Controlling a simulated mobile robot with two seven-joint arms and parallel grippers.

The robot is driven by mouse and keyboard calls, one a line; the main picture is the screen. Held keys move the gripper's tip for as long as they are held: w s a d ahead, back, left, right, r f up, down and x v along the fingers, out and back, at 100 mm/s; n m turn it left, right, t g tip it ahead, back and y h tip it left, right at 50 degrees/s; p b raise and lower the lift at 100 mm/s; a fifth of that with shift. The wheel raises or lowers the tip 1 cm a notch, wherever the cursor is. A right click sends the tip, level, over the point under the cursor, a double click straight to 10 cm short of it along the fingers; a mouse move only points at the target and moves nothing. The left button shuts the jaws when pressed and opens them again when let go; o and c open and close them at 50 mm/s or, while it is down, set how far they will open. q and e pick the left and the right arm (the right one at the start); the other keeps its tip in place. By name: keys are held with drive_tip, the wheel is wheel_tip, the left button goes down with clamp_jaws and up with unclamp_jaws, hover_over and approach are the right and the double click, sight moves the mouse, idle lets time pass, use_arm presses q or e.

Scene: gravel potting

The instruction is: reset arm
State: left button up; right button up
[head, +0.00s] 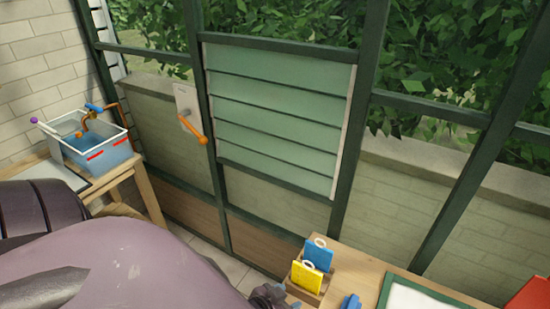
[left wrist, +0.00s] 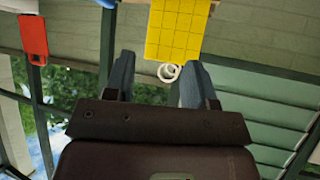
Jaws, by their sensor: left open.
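My left arm fills the lower left of the head view. The dark tip of my left gripper (head: 268,297) shows at the bottom edge, just left of a wooden holder. In the left wrist view my left gripper (left wrist: 157,72) is open, its two fingers apart with nothing held between them. A yellow gridded card (left wrist: 175,30) with a white ring shows beyond the fingertips; the same yellow card (head: 306,277) stands in the holder in the head view. My right gripper is not in view.
A blue card (head: 318,254) stands behind the yellow one in the wooden holder (head: 312,297). A green-framed white panel (head: 412,298) lies to the right. A water tub (head: 95,148) stands on a left bench. A louvred window (head: 280,115) with an orange-handled crank (head: 194,128) is behind.

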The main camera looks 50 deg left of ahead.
use_arm(q)
drive_tip(key=shift+s+a+r+m+t+y, duration=0.2)
drive_tip(key=shift+s+a+r, duration=0.1)
drive_tip(key=shift+s+a, duration=0.2)
drive_tip(key=shift+s+a+r+m+t+y, duration=0.1)
drive_tip(key=shift+s+a+r+t+y, duration=0.15)
drive_tip(key=shift+s+a, duration=0.25)
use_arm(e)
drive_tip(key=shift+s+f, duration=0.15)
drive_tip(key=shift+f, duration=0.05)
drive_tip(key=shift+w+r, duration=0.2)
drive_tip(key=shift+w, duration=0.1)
use_arm(q)
drive_tip(key=shift+d, duration=0.1)
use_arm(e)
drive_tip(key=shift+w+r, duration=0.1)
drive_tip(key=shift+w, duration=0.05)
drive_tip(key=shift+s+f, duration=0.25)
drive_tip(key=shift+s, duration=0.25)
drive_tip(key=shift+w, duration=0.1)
